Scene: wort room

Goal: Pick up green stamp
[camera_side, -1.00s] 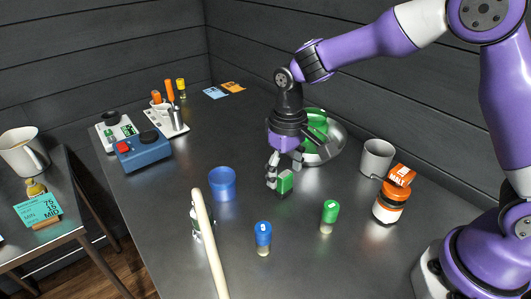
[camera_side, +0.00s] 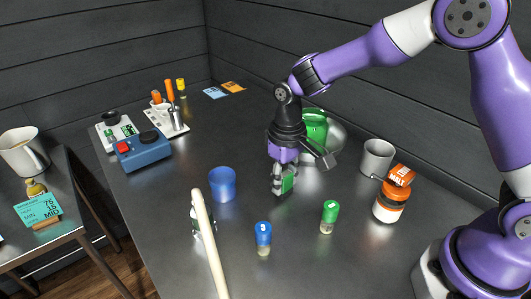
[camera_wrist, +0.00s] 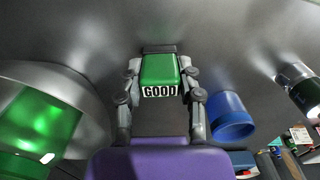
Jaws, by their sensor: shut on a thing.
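The green stamp (camera_wrist: 159,76) is a small green block with a white "GOOD" label, seen between my gripper's two fingers in the wrist view. My gripper (camera_side: 281,184) points down near the middle of the table and is shut on the stamp. In the side view the stamp (camera_side: 288,184) shows green at the fingertips, partly hidden by them. From these views I cannot tell for certain whether the stamp's underside touches the table.
A blue cup (camera_side: 222,184) stands left of my gripper. A metal bowl with a green thing (camera_side: 315,130) is behind it. A green-capped vial (camera_side: 329,217), a blue-capped vial (camera_side: 263,238) and a pale rod (camera_side: 209,243) are in front. An orange-lidded malt jar (camera_side: 390,205) and grey mug (camera_side: 377,157) stand right.

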